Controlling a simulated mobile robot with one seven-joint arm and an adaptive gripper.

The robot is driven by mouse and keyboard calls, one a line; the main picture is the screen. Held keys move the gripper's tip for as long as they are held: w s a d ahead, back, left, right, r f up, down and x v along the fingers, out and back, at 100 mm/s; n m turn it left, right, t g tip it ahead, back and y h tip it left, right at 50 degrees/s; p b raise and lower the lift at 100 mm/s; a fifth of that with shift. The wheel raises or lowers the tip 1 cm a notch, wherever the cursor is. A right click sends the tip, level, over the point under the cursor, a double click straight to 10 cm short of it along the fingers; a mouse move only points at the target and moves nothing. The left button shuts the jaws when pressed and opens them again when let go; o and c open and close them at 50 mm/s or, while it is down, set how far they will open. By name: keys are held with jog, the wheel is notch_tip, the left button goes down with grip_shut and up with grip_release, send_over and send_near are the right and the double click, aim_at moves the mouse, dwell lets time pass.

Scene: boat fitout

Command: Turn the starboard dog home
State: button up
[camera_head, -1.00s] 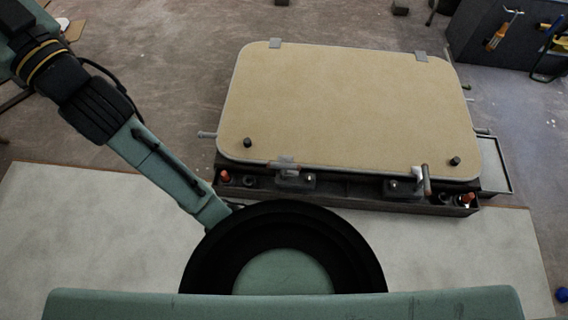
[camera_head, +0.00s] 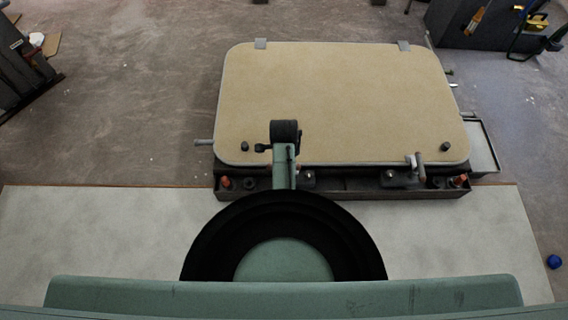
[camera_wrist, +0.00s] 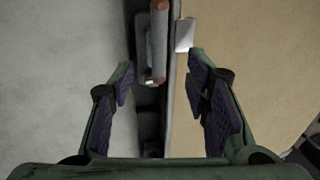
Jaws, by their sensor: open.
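A tan hatch lid (camera_head: 335,100) lies on a dark frame (camera_head: 350,188). At its front edge, right of centre, a dog (camera_head: 419,165) with a grey handle shows in the head view. A second dog (camera_head: 307,178), left of centre, is partly covered by my arm. In the wrist view, one dog's handle (camera_wrist: 158,40) is at the top, beside a small grey plate (camera_wrist: 184,36) on the lid's edge. I cannot tell which dog this is. My gripper (camera_wrist: 158,75) is open and empty, over the front edge.
A pale mat (camera_head: 100,240) lies in front of the frame. Orange-topped pegs (camera_head: 225,182) stand near both front corners. A shallow tray (camera_head: 483,148) sits at the right. A dark box with tools (camera_head: 470,25) stands at the back right.

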jog(key=b+x, duration=0.1)
jog(key=x, duration=1)
jog(key=shift+s+d, duration=0.1)
jog(key=shift+s, duration=0.1)
grip_shut()
